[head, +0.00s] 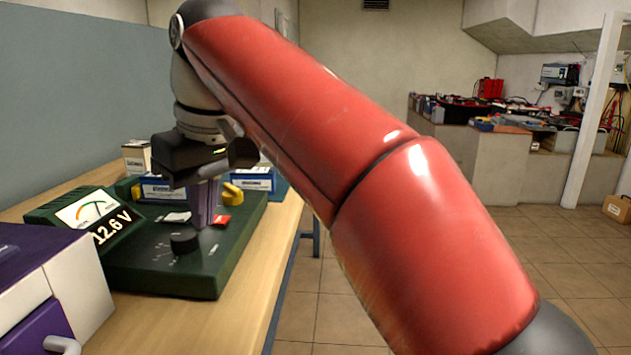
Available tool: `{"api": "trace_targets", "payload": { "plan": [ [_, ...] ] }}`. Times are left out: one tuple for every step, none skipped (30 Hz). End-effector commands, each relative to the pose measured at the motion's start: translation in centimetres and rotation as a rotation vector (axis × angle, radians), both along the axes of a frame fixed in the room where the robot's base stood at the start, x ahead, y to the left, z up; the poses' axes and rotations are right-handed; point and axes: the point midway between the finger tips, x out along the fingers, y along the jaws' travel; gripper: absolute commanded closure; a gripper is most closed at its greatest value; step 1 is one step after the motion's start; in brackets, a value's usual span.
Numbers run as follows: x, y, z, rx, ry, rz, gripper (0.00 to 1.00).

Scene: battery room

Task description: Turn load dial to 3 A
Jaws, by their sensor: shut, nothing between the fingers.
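The load dial is a dark round knob (185,243) on the top of a dark green tester panel (150,277). Faint pale marks lie around it, too small to read, so I cannot tell its setting. My gripper (203,222) points down over the panel, just behind and to the right of the dial. Its fingers are shut and empty. I cannot tell whether the fingertips touch the panel. The tester's needle gauge (87,210) and a "12.6 V" display (112,224) face me at the left.
A purple and white cabinet (80,275) stands at the near left. A yellow part (231,193), a small red patch (221,220) and blue-white boxes (252,178) are near my gripper. The wooden bench (262,262) has a bare strip at its right edge.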

Motion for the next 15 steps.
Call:
{"api": "trace_targets", "payload": {
  "plan": [
    [0.0,0.0,-1.1,0.0,0.0,0.0,1.0],
    [0.0,0.0,-1.5,0.001,-0.001,0.0,1.0],
    [0.0,0.0,-1.8,0.001,-0.001,0.001,1.0],
    [0.0,0.0,-2.1,0.001,-0.001,0.001,1.0],
    [0.0,0.0,-2.3,0.001,-0.001,0.001,1.0],
    [0.0,0.0,-2.5,0.0,-0.002,0.001,1.0],
    [0.0,0.0,-2.6,0.0,-0.002,0.001,1.0],
    [0.0,0.0,-2.7,0.001,-0.002,0.001,1.0],
    [0.0,0.0,-2.8,0.001,-0.002,0.001,1.0],
    [0.0,0.0,-2.9,0.001,-0.002,0.001,1.0],
    [0.0,0.0,-2.9,0.001,-0.002,0.001,1.0],
    [0.0,0.0,-2.9,0.001,-0.002,0.001,1.0],
    [0.0,0.0,-2.9,0.001,-0.002,0.001,1.0],
    [0.0,0.0,-2.9,0.001,-0.002,0.001,1.0],
    [0.0,0.0,-2.9,0.001,-0.002,0.001,1.0]
  ]
}}
